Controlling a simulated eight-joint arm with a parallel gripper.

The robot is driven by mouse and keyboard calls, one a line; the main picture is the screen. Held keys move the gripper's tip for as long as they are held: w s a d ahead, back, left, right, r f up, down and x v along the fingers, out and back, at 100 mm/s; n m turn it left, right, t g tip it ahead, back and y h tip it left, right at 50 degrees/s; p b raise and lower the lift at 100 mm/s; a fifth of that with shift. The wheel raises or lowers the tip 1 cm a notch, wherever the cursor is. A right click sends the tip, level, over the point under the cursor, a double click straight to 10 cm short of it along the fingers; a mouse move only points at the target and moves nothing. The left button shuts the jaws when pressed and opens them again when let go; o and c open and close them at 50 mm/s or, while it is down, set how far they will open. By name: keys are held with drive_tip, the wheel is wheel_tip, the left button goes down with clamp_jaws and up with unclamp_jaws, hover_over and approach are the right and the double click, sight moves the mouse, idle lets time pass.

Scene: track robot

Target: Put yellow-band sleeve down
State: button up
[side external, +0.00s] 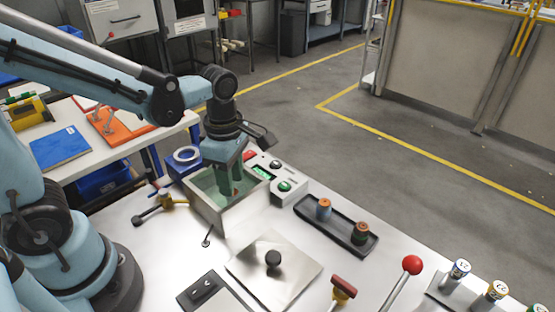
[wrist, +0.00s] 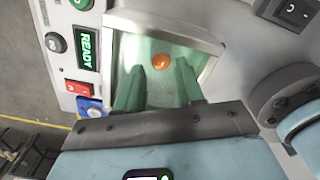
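My gripper (wrist: 160,64) reaches down into an open-topped metal box (side external: 208,212) with a green inside. In the wrist view its two green fingers stand apart inside the box (wrist: 208,48). A round orange-copper sleeve end (wrist: 161,61) shows between the fingertips, with a gap on each side. Its band is hidden, so I cannot tell its colour. A black tray (side external: 342,229) holds a blue-band sleeve (side external: 323,210) and a green-band sleeve (side external: 361,233), both upright. A yellow-banded cylinder (side external: 496,291) stands in a rack at lower right.
A control box (wrist: 68,45) with a lit READY display adjoins the box. A metal plate with a black knob (side external: 273,259), a red-topped handle (side external: 343,288) and a red-ball lever (side external: 411,266) stand in front. A blue-banded cylinder (side external: 459,269) is also racked.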

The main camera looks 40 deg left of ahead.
sight(234, 199)
drive_tip(key=shift+d+f, duration=0.1)
drive_tip(key=shift+f, duration=2.55)
clamp_jaws()
